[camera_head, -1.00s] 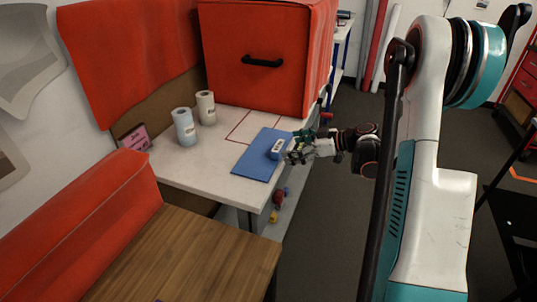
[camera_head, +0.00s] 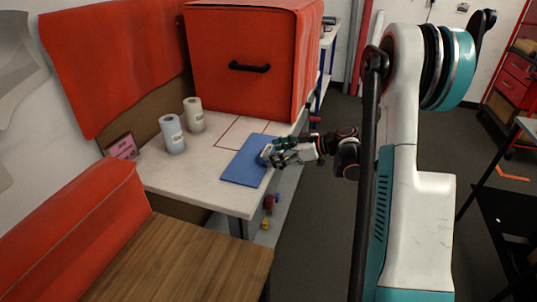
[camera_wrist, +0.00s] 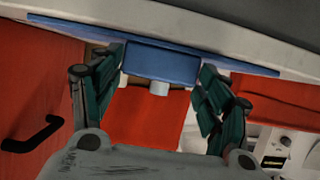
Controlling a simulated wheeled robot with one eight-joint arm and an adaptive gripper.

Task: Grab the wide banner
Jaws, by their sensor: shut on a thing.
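A flat blue sheet (camera_head: 246,166) lies on the white table near its right edge. My gripper (camera_head: 272,154) is low over the right side of this sheet. In the wrist view my gripper (camera_wrist: 161,64) is shut on a small blue block (camera_wrist: 162,60), with a green finger at each side. A short pale cylinder (camera_wrist: 159,88) shows just below the block. The blue sheet also shows there as a thin slanting strip (camera_wrist: 60,26) behind the block. In the head view my gripper mostly hides the block. I cannot tell for certain which blue thing is the wide banner.
The white table (camera_head: 185,180) has red outlines. A large red box (camera_head: 250,85) stands at its back. Two paper rolls (camera_head: 173,138) and a pink box (camera_head: 122,147) stand left. A wooden top (camera_head: 190,265) is in front, and open floor (camera_head: 320,225) is right.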

